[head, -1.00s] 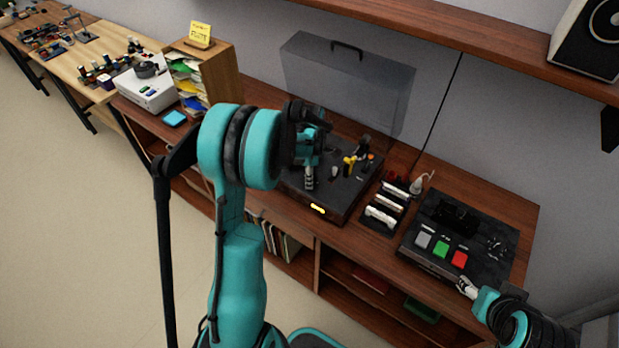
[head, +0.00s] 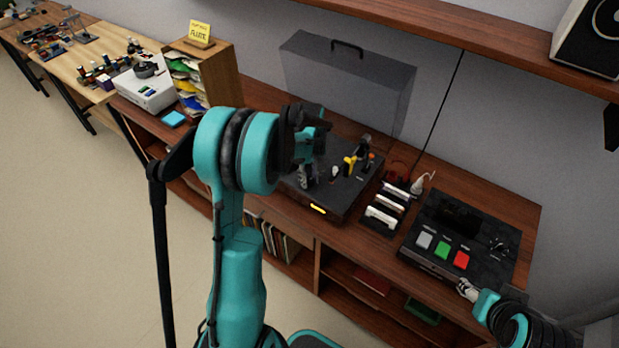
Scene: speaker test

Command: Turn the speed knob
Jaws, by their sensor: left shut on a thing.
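A black deck (head: 340,196) with several knobs and levers on top and a glowing yellow strip on its front stands on the wooden cabinet. My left gripper (head: 306,183) reaches down over the left part of the deck top. It is shut on the speed knob there, which its fingers and my arm hide. A yellow lever (head: 350,164) and a small pale knob (head: 334,173) stand just right of it. My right gripper (head: 467,291) is at the front edge of a second black unit; whether its fingers are open is too small to tell.
The second black unit (head: 480,268) has grey, green and red buttons. A rack (head: 382,215) with white pieces stands between the units. A clear raised lid (head: 345,80) is behind the deck. A paper sorter (head: 222,75) and white device (head: 147,92) stand left.

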